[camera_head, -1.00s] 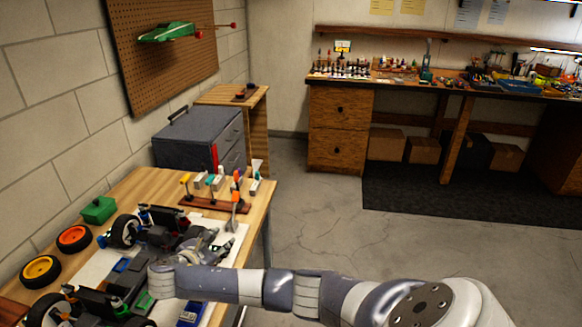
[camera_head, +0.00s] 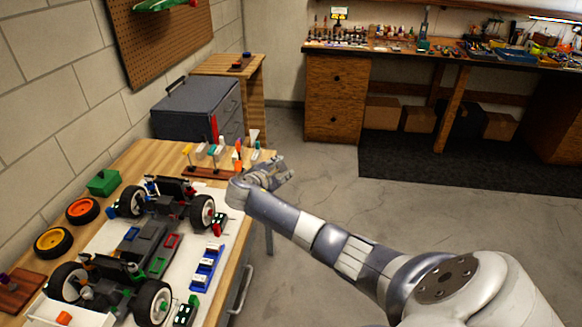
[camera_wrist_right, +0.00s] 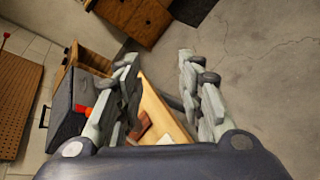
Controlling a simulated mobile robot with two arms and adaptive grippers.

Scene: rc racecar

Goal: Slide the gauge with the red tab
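The gauge with the red tab cannot be told apart for certain. A small red piece (camera_head: 172,241) shows on the RC car chassis (camera_head: 150,233), which lies on a white mat on the table. A black block with light dots (camera_head: 217,223) stands by the car's right side, with red at its base. My right gripper (camera_head: 284,168) is beside the table's right edge, apart from these things. In the right wrist view the fingers of this gripper (camera_wrist_right: 158,58) are spread, with nothing between them. My left gripper is not in view.
A tool rack (camera_head: 212,173) and a grey drawer cabinet (camera_head: 190,108) stand behind the car. Loose wheels (camera_head: 53,242) and a green box (camera_head: 103,182) lie left. Blue holders (camera_head: 207,268) line the mat's right side. Floor to the right is clear.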

